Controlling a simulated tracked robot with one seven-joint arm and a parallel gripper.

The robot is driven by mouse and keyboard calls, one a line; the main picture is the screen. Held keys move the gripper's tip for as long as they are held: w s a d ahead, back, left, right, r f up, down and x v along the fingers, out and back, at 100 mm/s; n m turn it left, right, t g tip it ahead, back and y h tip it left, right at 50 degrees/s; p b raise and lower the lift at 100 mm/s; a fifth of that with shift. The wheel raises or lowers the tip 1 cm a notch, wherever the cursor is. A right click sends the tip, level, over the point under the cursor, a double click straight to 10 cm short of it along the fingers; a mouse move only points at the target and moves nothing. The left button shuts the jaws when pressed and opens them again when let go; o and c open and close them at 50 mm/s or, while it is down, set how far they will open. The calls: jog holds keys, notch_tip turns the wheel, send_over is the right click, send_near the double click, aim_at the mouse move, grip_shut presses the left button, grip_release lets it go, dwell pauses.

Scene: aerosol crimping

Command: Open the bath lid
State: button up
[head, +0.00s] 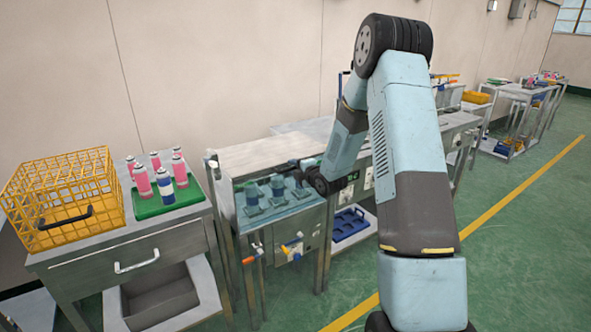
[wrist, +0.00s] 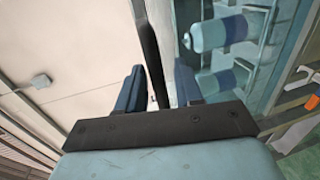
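The bath is a steel tank (head: 325,222) in the middle of the bench row in the head view. In the wrist view my gripper's two blue-grey fingers (wrist: 159,82) stand on either side of a dark bar (wrist: 147,35), which looks like a handle. Contact with the bar is unclear.
A bench to the left holds a yellow wire crate (head: 62,195) and a green tray (head: 150,208) with pink and blue cans. Valves with orange and blue handles (head: 291,247) are on the bath's front. A blue crate (head: 347,226) is on a low shelf. The green floor at right is clear.

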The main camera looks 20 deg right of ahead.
grip_shut()
jog(key=shift+s+f, duration=0.1)
dwell(0.4)
